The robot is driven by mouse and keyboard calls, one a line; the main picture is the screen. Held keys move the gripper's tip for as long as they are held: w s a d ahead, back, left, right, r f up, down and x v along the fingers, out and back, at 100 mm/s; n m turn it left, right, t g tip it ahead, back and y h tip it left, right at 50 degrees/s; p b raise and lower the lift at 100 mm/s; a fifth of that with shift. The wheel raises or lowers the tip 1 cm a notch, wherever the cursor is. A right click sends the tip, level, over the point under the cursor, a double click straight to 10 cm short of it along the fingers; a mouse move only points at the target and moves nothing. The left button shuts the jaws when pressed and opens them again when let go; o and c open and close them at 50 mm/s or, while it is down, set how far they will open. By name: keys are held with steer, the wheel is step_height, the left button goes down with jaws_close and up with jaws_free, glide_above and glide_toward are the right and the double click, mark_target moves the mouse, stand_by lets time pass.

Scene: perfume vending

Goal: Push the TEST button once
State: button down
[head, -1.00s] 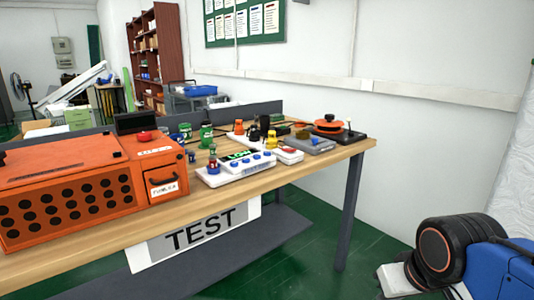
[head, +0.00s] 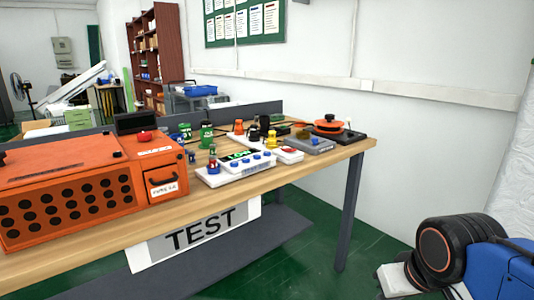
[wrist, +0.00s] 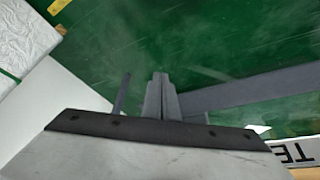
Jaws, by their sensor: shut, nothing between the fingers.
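A large TEST sign (head: 200,230) hangs on the front edge of the wooden table (head: 110,240). No button label is legible, so I cannot tell which one is TEST. My gripper (wrist: 160,76) shows in the wrist view, with its fingers together and empty. It points over the green floor, apart from the table. Part of the sign (wrist: 290,153) shows at that view's lower right.
An orange perforated machine (head: 70,190) with a red button (head: 144,136) fills the table's left. Small coloured bottles (head: 206,134) and a grey device (head: 313,146) stand around and behind the panel.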

stand_by(0.4)
step_height(320, 180, up, 28)
steer(key=n+t+y, duration=0.2)
steer(key=n+t, duration=0.2)
steer(key=n, duration=2.5)
glide_above(268, 155)
steer(key=shift+r, duration=0.2)
steer(key=shift+f, duration=0.1)
steer(key=shift+f, duration=4.35)
